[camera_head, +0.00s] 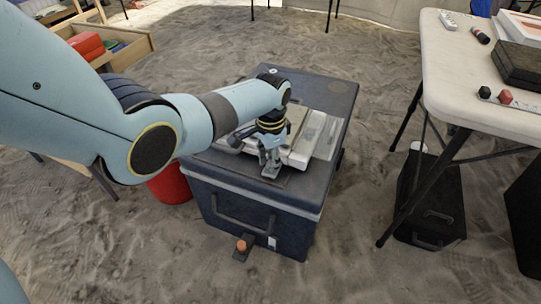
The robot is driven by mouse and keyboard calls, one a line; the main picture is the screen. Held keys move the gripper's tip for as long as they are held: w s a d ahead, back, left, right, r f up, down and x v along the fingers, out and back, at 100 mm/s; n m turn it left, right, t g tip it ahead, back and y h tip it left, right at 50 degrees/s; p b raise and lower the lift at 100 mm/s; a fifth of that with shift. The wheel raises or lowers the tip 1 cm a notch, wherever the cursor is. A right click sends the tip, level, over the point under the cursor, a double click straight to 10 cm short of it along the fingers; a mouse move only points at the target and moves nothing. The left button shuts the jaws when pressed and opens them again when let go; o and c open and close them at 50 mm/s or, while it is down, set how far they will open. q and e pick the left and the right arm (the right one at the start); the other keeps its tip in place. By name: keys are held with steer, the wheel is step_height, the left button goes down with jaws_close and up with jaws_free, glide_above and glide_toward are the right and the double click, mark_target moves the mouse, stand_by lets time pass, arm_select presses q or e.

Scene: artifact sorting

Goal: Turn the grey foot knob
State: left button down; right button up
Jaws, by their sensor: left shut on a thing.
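A white and light-grey device like a balance (300,152) sits on top of a dark blue cooler box (335,86). The knob itself is hidden by the fingers and too small to make out. My left arm comes in from the left and covers part of the lid. My right gripper is not in view.
A white table (450,65) with small items stands at the right, with a black case (430,200) below it. A red bucket (170,186) stands left of the cooler. A small orange-topped object (242,246) is at the cooler's front. Sandy ground lies around.

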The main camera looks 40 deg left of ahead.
arm_select(q)
steer(key=shift+r+m, duration=0.1)
steer(key=shift+m, duration=0.8)
steer(key=m+p, duration=0.1)
steer(key=m, duration=0.1)
steer(key=shift+m, duration=0.4)
steer(key=shift+m+p, duration=0.3)
steer(key=shift+m, duration=1.6)
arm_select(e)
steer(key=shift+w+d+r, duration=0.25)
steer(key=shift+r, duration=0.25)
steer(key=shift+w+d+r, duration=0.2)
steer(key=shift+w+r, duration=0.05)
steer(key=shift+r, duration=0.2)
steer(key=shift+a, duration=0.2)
arm_select(q)
steer(key=c, duration=1.1)
jaws_free()
step_height(320, 180, up, 12)
steer(key=shift+f, duration=0.1)
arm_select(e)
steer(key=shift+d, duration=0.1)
